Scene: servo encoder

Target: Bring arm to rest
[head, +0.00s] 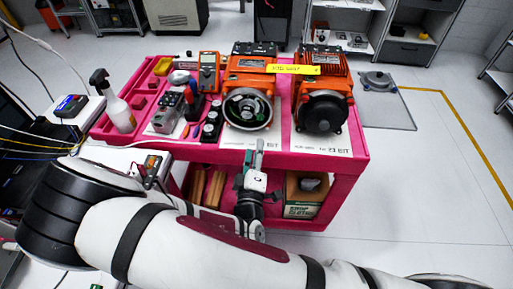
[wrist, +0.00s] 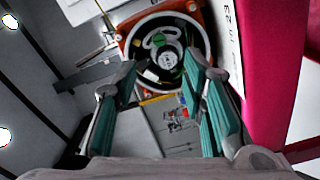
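My gripper (head: 259,150) is in front of the pink cart (head: 345,172), with its fingers pointing toward the left orange servo motor (head: 248,72). In the wrist view my gripper (wrist: 162,68) has its two teal-padded fingers spread apart, with nothing held between them. The motor's open round end (wrist: 168,55) shows beyond the fingertips, with green and metal parts inside. I cannot tell how far the fingertips are from it. My white arm crosses the lower part of the head view.
A second orange motor (head: 322,95) stands to the right. A multimeter (head: 208,72), a spray bottle (head: 117,108) and small tools fill the cart's left side. A cardboard box (head: 304,196) is on the lower shelf.

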